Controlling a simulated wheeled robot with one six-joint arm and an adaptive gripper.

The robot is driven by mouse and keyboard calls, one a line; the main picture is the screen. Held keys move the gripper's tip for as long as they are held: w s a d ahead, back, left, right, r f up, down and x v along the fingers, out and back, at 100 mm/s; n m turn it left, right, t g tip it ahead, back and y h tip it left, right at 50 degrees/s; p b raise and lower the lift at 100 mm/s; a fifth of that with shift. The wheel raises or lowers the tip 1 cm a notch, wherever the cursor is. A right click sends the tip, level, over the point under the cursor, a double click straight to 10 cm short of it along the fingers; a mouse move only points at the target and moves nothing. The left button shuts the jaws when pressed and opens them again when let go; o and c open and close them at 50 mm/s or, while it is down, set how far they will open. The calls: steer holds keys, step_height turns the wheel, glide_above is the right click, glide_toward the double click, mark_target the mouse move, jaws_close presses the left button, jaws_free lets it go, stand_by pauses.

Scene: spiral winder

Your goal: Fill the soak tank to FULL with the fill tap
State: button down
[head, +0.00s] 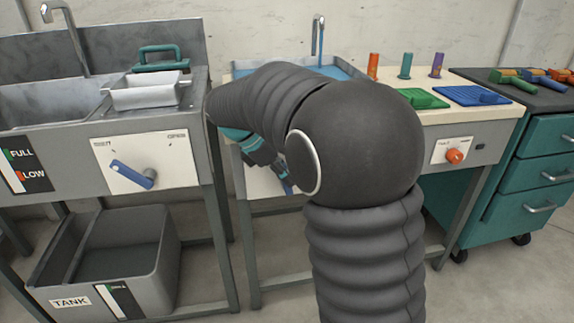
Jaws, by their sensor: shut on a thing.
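My gripper (280,176) reaches down to a pale panel (258,184) on the front of the middle bench. It is shut on a small blue handle (287,189), mostly hidden by my arm. Above, a basin (352,67) with blue liquid is set into that bench, partly hidden by my arm. A metal tap (318,22) stands over it, with a blue streak below its spout. At left, a grey sink (45,108) has its own tap (55,12), a FULL/LOW gauge (22,165) and a blue lever (133,174). No level marker for the middle basin is visible.
A grey bin marked TANK (110,262) sits low at left. A white tray (148,92) and a teal-handled tool (160,58) lie beside the sink. An orange knob (454,156) is on the right panel. Green drawers (545,175) stand far right.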

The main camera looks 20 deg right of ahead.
steer(key=shift+a+h+p, duration=0.4)
steer(key=shift+h+p, duration=0.3)
steer(key=shift+h, duration=0.2)
steer(key=shift+f, duration=0.1)
steer(key=c, duration=1.4)
jaws_free()
steer(key=v, duration=1.2)
steer(key=shift+w, duration=0.1)
